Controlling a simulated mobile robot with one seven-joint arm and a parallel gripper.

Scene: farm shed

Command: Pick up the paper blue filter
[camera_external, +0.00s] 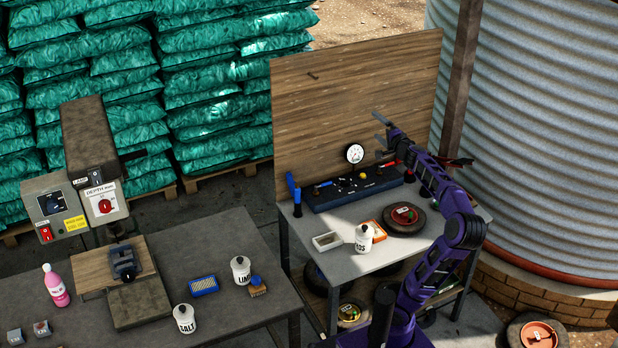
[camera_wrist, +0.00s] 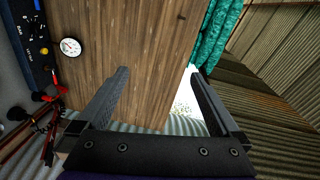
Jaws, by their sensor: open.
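A flat blue rectangular piece with a pale, patterned face (camera_external: 203,286) lies on the dark table at the lower left; it looks like the blue paper filter. It does not show in the wrist view. My gripper (camera_external: 379,129) is open and empty, raised in front of the wooden backboard of the right-hand table, far to the right of the filter. In the wrist view its two dark fingers (camera_wrist: 158,75) stand wide apart with nothing between them.
The dark table (camera_external: 225,241) also holds white pots (camera_external: 241,270), a brush (camera_external: 257,287), a pink bottle (camera_external: 56,286) and a drill-like machine (camera_external: 93,165). The grey table (camera_external: 340,275) holds a tool panel with a gauge (camera_external: 355,154). The wooden backboard (camera_wrist: 125,35) fills much of the wrist view.

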